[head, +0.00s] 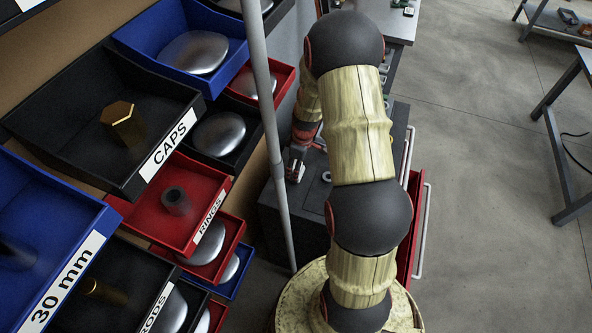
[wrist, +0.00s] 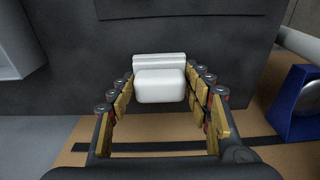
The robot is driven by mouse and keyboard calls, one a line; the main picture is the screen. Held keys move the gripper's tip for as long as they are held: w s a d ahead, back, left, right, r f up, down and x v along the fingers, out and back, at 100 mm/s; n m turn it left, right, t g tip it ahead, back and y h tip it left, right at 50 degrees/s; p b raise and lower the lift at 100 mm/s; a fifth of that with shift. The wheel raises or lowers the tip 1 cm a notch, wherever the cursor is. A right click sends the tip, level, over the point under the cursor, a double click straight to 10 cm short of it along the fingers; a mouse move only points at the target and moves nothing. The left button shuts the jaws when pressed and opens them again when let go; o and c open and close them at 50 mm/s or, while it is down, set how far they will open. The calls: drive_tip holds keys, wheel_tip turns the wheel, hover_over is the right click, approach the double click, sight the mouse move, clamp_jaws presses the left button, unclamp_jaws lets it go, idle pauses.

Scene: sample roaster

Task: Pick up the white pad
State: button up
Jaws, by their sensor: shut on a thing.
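The white pad (wrist: 160,88) is a small white block with rounded edges, in the middle of the wrist view. My gripper (wrist: 160,80) is closed around it, with one finger against each side.
Left in the head view are open bins, including a black CAPS bin (head: 70,130) and a red RINGS bin (head: 190,228). A grey pole (head: 268,120) stands between them and my arm. A dark cabinet (head: 285,215) is below.

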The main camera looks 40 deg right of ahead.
drive_tip(key=shift+r, duration=0.1)
drive_tip(key=shift+r+p, duration=0.35)
drive_tip(key=shift+r, duration=0.25)
drive_tip(key=r, duration=0.1)
drive_tip(key=r+p, duration=0.1)
drive_tip(key=shift+d+r, duration=0.2)
drive_tip(key=shift+r, duration=0.1)
drive_tip(key=s+d+r+p, duration=0.3)
drive_tip(key=s+d+r, duration=0.6)
drive_tip(key=shift+s+d, duration=0.3)
drive_tip(key=shift+s, duration=0.1)
drive_tip(key=o, duration=0.7)
drive_tip(key=c, duration=0.4)
